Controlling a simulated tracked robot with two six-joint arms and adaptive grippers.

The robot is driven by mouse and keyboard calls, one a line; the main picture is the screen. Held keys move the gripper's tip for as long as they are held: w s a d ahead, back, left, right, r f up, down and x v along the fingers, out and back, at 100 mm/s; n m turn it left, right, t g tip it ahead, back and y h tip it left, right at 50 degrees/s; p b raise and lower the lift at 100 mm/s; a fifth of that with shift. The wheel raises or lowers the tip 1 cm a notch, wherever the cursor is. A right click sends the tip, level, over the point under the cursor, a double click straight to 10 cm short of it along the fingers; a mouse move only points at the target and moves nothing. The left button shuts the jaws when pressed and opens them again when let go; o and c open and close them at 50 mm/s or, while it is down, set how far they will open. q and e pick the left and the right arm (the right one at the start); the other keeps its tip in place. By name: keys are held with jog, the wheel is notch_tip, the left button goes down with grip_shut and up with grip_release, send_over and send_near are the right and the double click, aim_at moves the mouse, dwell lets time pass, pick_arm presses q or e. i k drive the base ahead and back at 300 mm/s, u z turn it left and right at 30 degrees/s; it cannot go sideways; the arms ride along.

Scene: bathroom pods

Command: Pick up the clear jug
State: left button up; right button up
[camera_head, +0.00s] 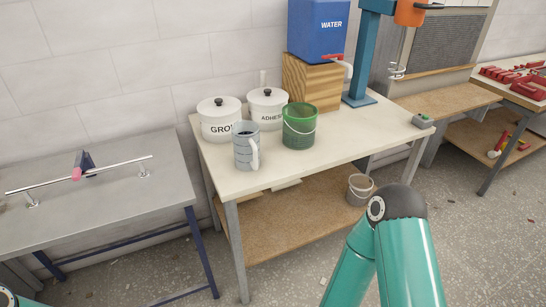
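The clear jug (244,147) stands upright near the front left part of the cream-topped table (346,146). It looks grey and see-through, with a pale handle on its right side. It stands in front of the two white canisters and to the left of the green bucket (299,126), with a small gap between them. My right arm comes up from the bottom right, in front of the table, but its gripper is not visible. Only a sliver of my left arm shows at the bottom left corner. Neither gripper is in view.
White canisters lettered GRO (219,122) and ADHES (267,109) stand behind the jug. A blue WATER container (318,27) sits on a wooden block (311,82). A grey table (100,195) with a metal bar is at left. The cream table's front right is mostly clear.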

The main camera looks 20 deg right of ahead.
aim_at(249, 151)
jog(key=u, duration=0.2)
jog(key=i, duration=0.8)
jog(key=z, duration=0.2)
jog(key=k, duration=0.8)
jog(key=u, duration=0.15)
jog(key=i, duration=0.9)
jog(key=z, duration=0.1)
